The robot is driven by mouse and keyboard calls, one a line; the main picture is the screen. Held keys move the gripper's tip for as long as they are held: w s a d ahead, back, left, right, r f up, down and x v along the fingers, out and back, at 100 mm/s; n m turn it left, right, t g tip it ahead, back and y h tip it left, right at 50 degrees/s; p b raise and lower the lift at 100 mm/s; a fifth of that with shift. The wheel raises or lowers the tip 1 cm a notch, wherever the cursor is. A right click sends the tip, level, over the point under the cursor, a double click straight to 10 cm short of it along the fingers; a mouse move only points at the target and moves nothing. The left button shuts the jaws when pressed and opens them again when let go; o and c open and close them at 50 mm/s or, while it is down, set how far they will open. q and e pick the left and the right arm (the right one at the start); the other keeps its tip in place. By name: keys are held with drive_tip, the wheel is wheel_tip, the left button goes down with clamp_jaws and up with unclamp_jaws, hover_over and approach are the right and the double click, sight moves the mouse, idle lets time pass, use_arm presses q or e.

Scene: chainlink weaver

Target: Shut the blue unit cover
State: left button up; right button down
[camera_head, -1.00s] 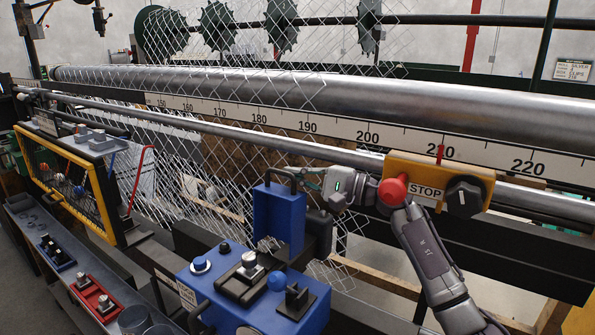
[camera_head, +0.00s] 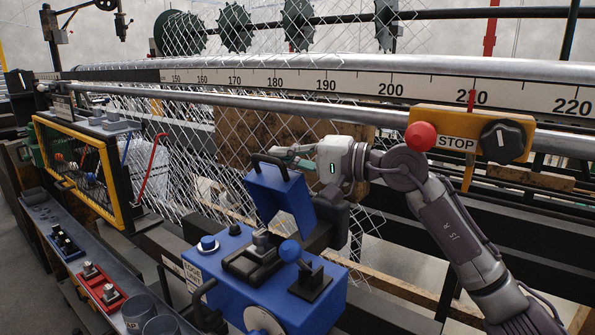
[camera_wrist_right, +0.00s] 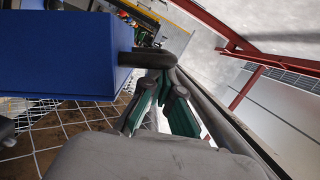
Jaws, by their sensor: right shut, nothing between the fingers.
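The blue unit cover (camera_head: 283,200) stands raised and leaning over the rear of the blue control unit (camera_head: 225,275), partly open. A black handle (camera_head: 270,164) is at its upper edge. My right gripper (camera_head: 283,153) is shut and empty behind the cover's upper edge, close to the handle. In the right wrist view the cover (camera_wrist_right: 55,55) fills the left, with its dark handle (camera_wrist_right: 145,58) by the green-padded fingertips (camera_wrist_right: 162,75). I cannot tell whether they touch. My left gripper is not in view.
A yellow STOP box (camera_head: 465,135) with a red button is close above my right forearm. Chain-link mesh (camera_head: 225,150) and a long rail lie behind. A blue ball knob (camera_head: 290,251), other controls and a black lever block (camera_head: 310,280) stand on the unit's top.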

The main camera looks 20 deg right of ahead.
drive_tip(key=s+a+f+n+h+b, duration=0.1)
drive_tip(key=s+a+f+n+b, duration=0.1)
drive_tip(key=s+a+n+b, duration=0.2)
drive_tip(key=shift+a+f+b, duration=0.2)
drive_tip(key=shift+a+b, duration=0.3)
drive_tip(key=shift+a, duration=0.2)
drive_tip(key=shift+s, duration=0.1)
